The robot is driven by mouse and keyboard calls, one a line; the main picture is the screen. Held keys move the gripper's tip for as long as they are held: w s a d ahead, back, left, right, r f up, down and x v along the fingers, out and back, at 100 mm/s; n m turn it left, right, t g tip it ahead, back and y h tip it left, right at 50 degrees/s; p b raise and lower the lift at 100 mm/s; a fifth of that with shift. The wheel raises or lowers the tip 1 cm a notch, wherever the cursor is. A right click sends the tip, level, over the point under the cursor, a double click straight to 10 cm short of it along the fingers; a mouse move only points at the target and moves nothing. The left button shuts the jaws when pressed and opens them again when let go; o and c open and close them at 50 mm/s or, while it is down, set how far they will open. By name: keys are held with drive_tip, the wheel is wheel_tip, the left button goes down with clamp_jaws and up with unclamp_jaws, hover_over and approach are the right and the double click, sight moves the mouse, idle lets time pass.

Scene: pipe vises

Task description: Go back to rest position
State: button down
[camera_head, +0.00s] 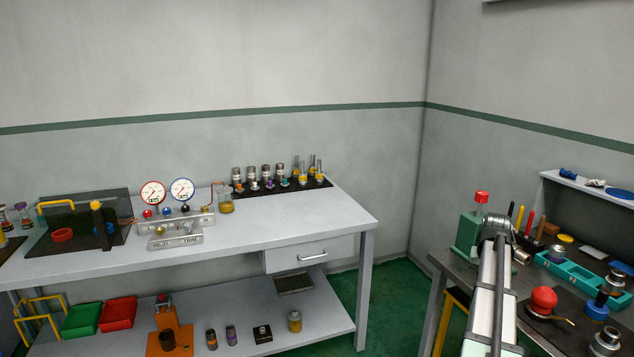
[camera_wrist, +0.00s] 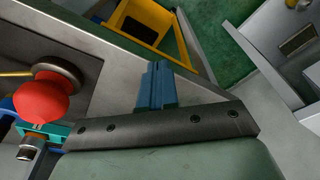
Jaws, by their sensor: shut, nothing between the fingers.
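In the head view my arm rises from the bottom right to this bench, and the fingers cannot be made out there. A red ball-shaped knob (camera_head: 543,298) sits on a dark mat to the right of my arm; it also shows at the left of the wrist view (camera_wrist: 42,98).
A yellow frame (camera_wrist: 140,22) stands below the bench edge. A teal tray (camera_head: 570,268) and several tools lie on the bench to the right. A long white table (camera_head: 300,232) with gauges (camera_head: 153,193) and vials stands at left. Green floor (camera_head: 395,300) is clear between them.

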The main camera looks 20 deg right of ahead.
drive_tip(key=w+a+f+n, duration=0.25)
drive_tip(key=a+f, duration=0.35)
drive_tip(key=a, duration=0.4)
drive_tip(key=w+a+f+n+y, duration=0.1)
drive_tip(key=w+a+f, duration=0.2)
drive_tip(key=a+f, duration=0.5)
drive_tip(key=w+a+f+n, duration=0.15)
drive_tip(key=a+f, duration=0.25)
drive_tip(key=a, duration=0.9)
drive_tip(key=s+a+f+n+g, duration=0.15)
drive_tip(key=s+a+f, duration=0.35)
drive_tip(key=a, duration=0.8)
drive_tip(key=s+a+f+n, duration=0.3)
drive_tip(key=a+f, duration=0.3)
drive_tip(key=a, duration=0.6)
drive_tip(key=s+f+g, duration=0.3)
drive_tip(key=s+f, duration=0.7)
drive_tip(key=s, duration=0.5)
drive_tip(key=s+f+g, duration=0.3)
drive_tip(key=s+f, duration=0.8)
drive_tip(key=s, duration=0.4)
